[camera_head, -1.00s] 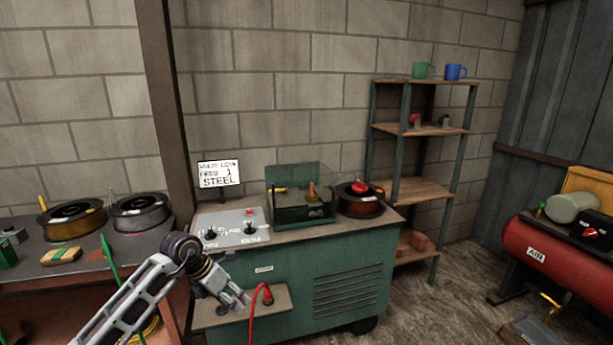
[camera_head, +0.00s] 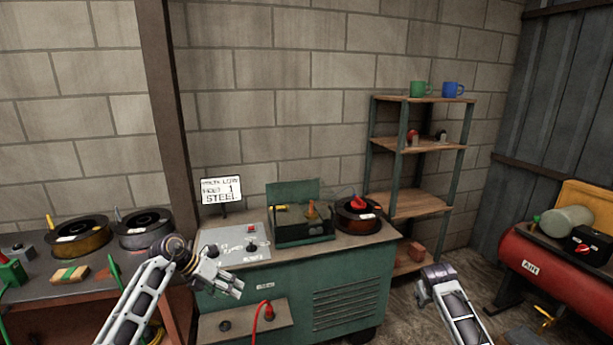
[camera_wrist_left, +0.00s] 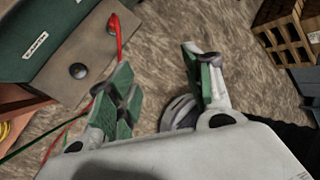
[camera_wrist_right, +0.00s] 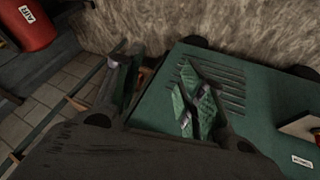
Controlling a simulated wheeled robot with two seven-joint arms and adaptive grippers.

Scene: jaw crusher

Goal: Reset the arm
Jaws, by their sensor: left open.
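My left gripper (camera_head: 234,286) is in front of the green machine (camera_head: 345,270), just above its low front shelf (camera_head: 245,320). In the left wrist view its green-padded fingers (camera_wrist_left: 160,88) stand apart with nothing between them. My right arm comes in at the lower right of the head view, in front of the machine's right end; its gripper cannot be made out there. In the right wrist view the right gripper's fingers (camera_wrist_right: 158,92) are spread and empty, with the machine's green vented side (camera_wrist_right: 225,90) behind them.
A red cable plug (camera_head: 267,310) sits on the low shelf. A control panel (camera_head: 235,245), a green open-lidded box (camera_head: 303,235) and a spool (camera_head: 357,222) are on the machine. A shelf rack (camera_head: 420,205) and red air tank (camera_head: 545,270) are at the right. A workbench (camera_head: 40,290) is left.

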